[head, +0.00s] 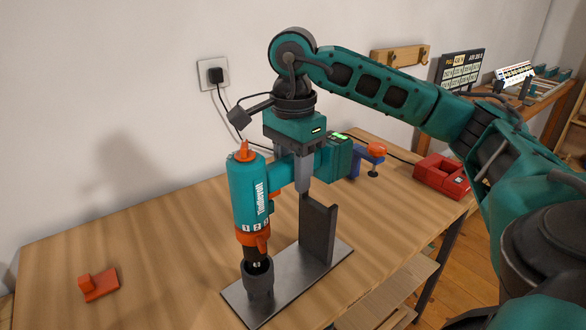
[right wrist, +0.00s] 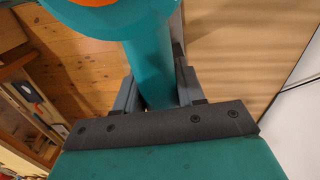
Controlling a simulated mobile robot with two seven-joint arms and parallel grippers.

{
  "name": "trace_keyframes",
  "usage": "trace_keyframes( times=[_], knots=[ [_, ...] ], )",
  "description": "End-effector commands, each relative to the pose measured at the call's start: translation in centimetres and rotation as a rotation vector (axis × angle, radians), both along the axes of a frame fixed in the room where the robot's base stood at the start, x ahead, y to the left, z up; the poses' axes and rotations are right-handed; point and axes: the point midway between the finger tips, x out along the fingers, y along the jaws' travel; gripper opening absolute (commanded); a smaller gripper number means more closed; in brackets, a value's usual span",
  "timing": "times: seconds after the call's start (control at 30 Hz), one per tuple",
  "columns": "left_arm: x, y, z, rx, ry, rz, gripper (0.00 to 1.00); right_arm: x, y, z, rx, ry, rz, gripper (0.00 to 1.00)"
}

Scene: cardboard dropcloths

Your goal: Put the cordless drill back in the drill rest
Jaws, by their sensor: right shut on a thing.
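The cordless drill (head: 250,195), teal with orange parts, is upright with its black chuck pointing down. The drill rest (head: 318,232) is a grey metal plate with a round cup and an upright bracket. The drill's chuck is at the cup's mouth and seems to be partly inside it; how deep is hard to tell. My right gripper (head: 303,172) is shut on the drill's handle, between its body and its battery end. In the right wrist view, the teal handle (right wrist: 154,70) lies between the two grey fingers. My left gripper is not in view.
A small orange-red block (head: 99,286) lies on the wooden bench at left. A blue clamp with an orange knob (head: 375,149) and a red charger-like box (head: 440,178) are at the back right. A wall socket with a plug (head: 215,75) is behind. The bench's left part is mostly clear.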

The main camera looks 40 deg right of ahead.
Motion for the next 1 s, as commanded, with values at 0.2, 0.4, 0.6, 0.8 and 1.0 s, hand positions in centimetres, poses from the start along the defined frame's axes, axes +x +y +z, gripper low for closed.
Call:
trace_keyframes(
  times=[0.2, 0.4, 0.6, 0.8, 1.0],
  knots=[
    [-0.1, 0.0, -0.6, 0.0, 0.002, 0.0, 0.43, 0.1, 0.0, -0.5, 0.002, -0.007, 0.0, 0.02],
    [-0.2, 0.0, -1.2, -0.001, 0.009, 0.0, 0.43, 0.1, 0.0, -1.1, 0.002, -0.006, 0.0, 0.02],
    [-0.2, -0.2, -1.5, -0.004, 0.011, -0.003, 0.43, 0.1, 0.0, -1.7, 0.002, -0.006, 0.0, 0.02],
    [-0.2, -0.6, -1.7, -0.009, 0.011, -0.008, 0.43, 0.1, 0.0, -2.2, 0.002, -0.006, 0.0, 0.02],
    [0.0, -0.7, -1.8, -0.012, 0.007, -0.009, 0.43, 0.1, 0.0, -2.8, 0.003, -0.007, 0.0, 0.02]
  ],
)
